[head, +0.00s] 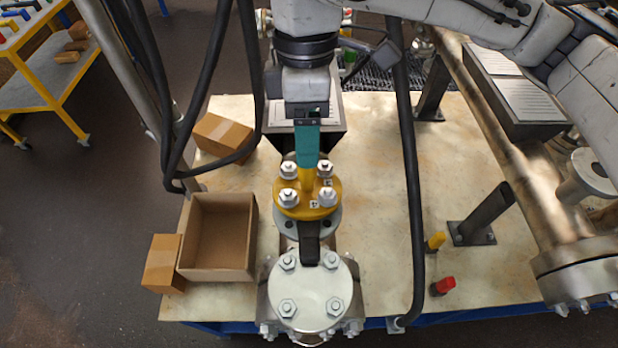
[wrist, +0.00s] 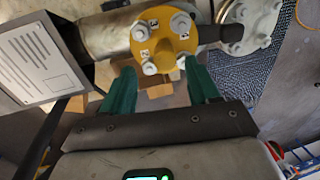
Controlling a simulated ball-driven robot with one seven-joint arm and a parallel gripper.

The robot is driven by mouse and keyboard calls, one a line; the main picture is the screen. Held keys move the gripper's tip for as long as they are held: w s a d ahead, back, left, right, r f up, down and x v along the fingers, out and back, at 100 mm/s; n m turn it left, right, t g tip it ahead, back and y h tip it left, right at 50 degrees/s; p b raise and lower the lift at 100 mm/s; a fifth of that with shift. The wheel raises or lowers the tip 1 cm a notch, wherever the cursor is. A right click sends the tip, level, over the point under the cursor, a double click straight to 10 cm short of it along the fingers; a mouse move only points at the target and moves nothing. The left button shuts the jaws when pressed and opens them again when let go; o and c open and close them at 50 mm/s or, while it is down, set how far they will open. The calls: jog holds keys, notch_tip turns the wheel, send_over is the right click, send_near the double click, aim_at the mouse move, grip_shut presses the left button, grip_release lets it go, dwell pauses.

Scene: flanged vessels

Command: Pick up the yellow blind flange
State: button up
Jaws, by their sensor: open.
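The yellow blind flange (head: 292,207) sits on a grey flange of the vessel, near the middle of the bench. It carries several bolts with nuts and small white number labels. A yellow stem rises from its centre in the head view. My gripper (head: 307,150) is above the flange, its teal finger in line with the stem; the other finger is hidden there. In the wrist view, the flange (wrist: 163,45) lies beyond and between the two teal fingers of my gripper (wrist: 162,82), which are spread apart with nothing between them.
A bolted grey flange (head: 310,293) is just in front. An open cardboard box (head: 250,235) and closed boxes (head: 163,265) stand at left. A red-capped part (head: 444,286), a dark post (head: 485,214) and a large pipe (head: 520,175) are at right. Bare bench (head: 385,230) lies between.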

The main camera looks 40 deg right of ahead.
aim_at(307, 177)
jog(key=shift+s+a+f+p, duration=0.1)
jog(key=shift+s+a+f, duration=0.1)
jog(key=shift+f, duration=0.8)
jog(key=shift+s+a+f+p, duration=0.15)
jog(key=shift+s+f, duration=0.1)
jog(key=shift+f, duration=0.8)
jog(key=shift+s+a+f+p, duration=0.1)
jog(key=shift+s+a+f, duration=0.1)
jog(key=shift+f, duration=0.8)
jog(key=shift+d, duration=0.1)
grip_shut()
